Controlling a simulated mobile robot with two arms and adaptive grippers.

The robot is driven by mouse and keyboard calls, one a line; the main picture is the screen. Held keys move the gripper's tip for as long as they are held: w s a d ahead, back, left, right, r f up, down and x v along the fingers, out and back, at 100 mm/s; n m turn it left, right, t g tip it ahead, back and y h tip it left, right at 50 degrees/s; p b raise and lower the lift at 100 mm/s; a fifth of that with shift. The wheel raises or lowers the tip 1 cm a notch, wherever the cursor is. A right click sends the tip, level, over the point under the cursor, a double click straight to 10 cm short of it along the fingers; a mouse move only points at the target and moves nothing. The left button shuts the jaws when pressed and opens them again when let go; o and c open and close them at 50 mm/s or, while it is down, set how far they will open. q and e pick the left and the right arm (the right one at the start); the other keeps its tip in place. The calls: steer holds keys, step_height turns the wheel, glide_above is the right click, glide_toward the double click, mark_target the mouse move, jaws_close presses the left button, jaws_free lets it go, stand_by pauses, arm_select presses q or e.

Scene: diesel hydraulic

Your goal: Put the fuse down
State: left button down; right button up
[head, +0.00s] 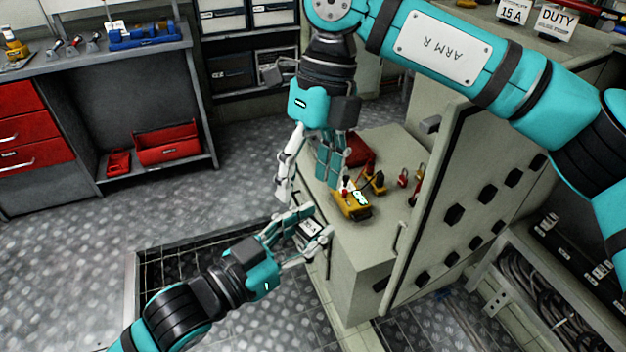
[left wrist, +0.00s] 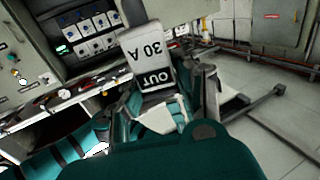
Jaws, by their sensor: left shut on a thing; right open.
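The fuse (head: 309,227) is a pale block with a dark-lettered label. In the left wrist view the fuse (left wrist: 148,58) reads "OUT 30 A", upside down. My left gripper (head: 314,230) is shut on it and holds it beside the left edge of the grey cabinet top; the fingers hide part of the fuse. In the left wrist view it sits between the fingers of my left gripper (left wrist: 172,98). My right gripper (head: 304,186) is open and empty, pointing down above my left one, near the cabinet's back left corner.
The grey cabinet top (head: 365,238) has free room at its front. A yellow meter (head: 352,203), a red box (head: 358,150) and small red padlocks (head: 403,178) stand on it. A grated floor pit (head: 180,268) lies at left. A workbench (head: 110,62) stands at the back left.

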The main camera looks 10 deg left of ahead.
steer(key=shift+d+f+t+h, duration=0.35)
steer(key=shift+f+h, duration=0.25)
steer(key=shift+f, duration=0.2)
steer(key=f, duration=0.4)
steer(key=s+f, duration=0.1)
steer(key=f, duration=0.2)
steer(key=s+f, duration=0.1)
steer(key=f, duration=0.3)
steer(key=shift+a+f, duration=0.1)
steer(key=shift+f, duration=0.25)
steer(key=shift+c, duration=0.4)
jaws_close()
arm_select(q)
steer(key=c, duration=1)
jaws_free()
arm_select(e)
steer(key=shift+a, duration=0.1)
arm_select(q)
steer(key=shift+o, duration=0.6)
steer(key=shift+f, duration=0.1)
